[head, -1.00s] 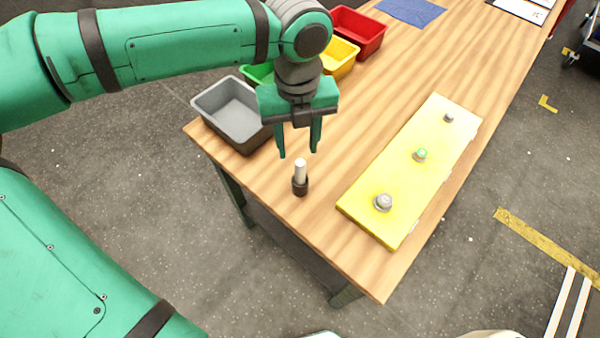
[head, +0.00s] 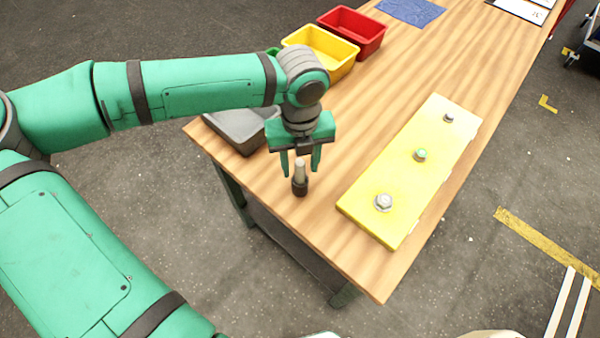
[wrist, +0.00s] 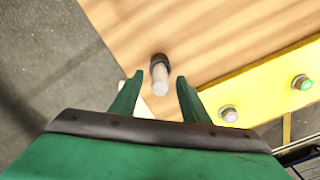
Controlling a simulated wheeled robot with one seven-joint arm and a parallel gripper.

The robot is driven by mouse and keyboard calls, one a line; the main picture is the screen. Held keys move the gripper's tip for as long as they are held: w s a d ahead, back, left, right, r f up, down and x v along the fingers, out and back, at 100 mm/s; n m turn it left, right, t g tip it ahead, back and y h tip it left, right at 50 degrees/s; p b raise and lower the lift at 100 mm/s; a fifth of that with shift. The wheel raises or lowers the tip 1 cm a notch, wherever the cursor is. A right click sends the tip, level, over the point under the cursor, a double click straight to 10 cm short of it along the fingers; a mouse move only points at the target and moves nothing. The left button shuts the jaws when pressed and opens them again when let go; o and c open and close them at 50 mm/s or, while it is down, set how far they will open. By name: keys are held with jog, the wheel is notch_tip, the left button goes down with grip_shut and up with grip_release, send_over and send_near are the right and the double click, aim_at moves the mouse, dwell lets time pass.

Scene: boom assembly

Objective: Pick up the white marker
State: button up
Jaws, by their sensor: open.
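The white marker (head: 300,170) stands upright in a dark base (head: 300,187) on the wooden table, near its front left edge. My gripper (head: 301,172) is open and just above the marker, pointing down, with a finger to each side of its upper part in the head view. In the wrist view the marker (wrist: 160,80) shows between and slightly beyond the two open fingertips (wrist: 159,75). I cannot tell whether either finger touches it.
A yellow panel (head: 405,185) with several knobs lies to the right of the marker. A grey bin (head: 222,128), a yellow bin (head: 345,68) and a red bin (head: 372,42) stand behind. A blue cloth (head: 410,12) lies at the far end. Bare wood (head: 330,235) is in front.

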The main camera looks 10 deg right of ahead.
grip_shut()
